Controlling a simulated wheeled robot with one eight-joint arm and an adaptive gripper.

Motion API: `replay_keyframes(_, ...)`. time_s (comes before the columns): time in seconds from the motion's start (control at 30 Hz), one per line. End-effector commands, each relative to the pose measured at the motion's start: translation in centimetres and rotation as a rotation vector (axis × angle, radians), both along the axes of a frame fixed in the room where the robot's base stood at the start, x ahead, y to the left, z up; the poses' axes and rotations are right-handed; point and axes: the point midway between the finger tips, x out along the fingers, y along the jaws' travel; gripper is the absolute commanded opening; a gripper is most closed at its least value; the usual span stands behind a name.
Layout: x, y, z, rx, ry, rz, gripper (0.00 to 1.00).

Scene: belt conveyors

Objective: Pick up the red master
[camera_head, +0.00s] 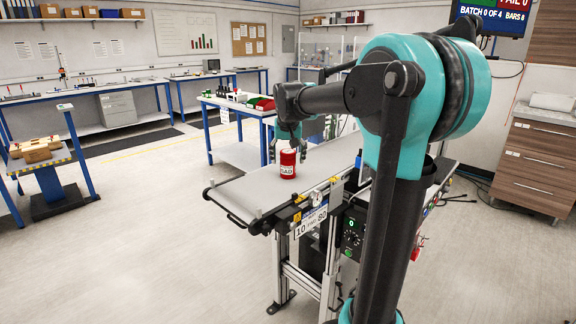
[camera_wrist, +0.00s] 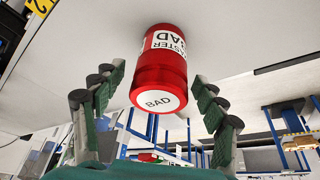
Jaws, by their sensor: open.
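The red master (camera_head: 288,170) is a red can with a white label and black lettering that includes "BAD". It stands upright on the light belt of the conveyor (camera_head: 240,192), near its left end. My gripper (camera_head: 288,150) is open at the can's top, with fingers seen on both sides. In the wrist view the can (camera_wrist: 158,75) appears between the two spread fingers of my gripper (camera_wrist: 158,80), with a visible gap on each side. The can's white end reads "BAD". The arm hides part of the conveyor in the head view.
A blue-framed table (camera_head: 240,105) with green and red bins stands behind the conveyor. A small blue stand (camera_head: 50,165) with brown boxes is at the far left. A wooden drawer cabinet (camera_head: 535,160) is at the right. The floor at front left is clear.

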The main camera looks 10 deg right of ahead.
Motion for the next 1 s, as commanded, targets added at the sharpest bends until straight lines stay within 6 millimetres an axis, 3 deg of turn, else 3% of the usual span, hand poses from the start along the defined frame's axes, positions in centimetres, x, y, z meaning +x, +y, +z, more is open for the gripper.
replay_keyframes(0.2,1.1,-0.2,-2.2,0.0,0.0,0.0,0.72)
replay_keyframes(0.47,1.1,-0.2,-2.4,0.0,0.0,0.0,0.72)
replay_keyframes(1.0,1.1,-0.2,-2.4,0.0,0.0,0.0,0.06)
